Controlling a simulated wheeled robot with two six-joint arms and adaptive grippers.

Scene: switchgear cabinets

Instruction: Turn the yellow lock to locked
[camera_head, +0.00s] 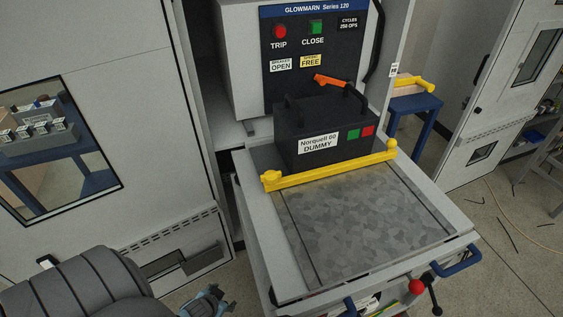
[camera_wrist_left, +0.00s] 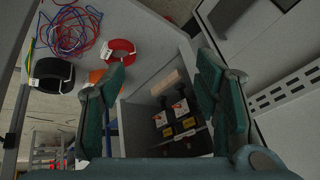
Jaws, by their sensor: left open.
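A yellow bar (camera_head: 330,167), which I take to be the yellow lock, lies across the tray of the pulled-out truck (camera_head: 370,225) in the head view, in front of the black dummy unit (camera_head: 325,130). It has a block at its left end and a round knob at its right end. My left gripper (camera_head: 207,302) is low in the head view, left of the truck and well apart from the bar. In the left wrist view its fingers (camera_wrist_left: 164,75) are spread with nothing between them. The bar does not show there. My right gripper is not in view.
The breaker front (camera_head: 312,50) with red and green buttons stands behind the dummy. A blue handle (camera_head: 457,262) and a red-knobbed lever (camera_head: 416,286) are at the truck's front right. The wrist view shows cable coils (camera_wrist_left: 52,74) and a grey bin (camera_wrist_left: 160,75).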

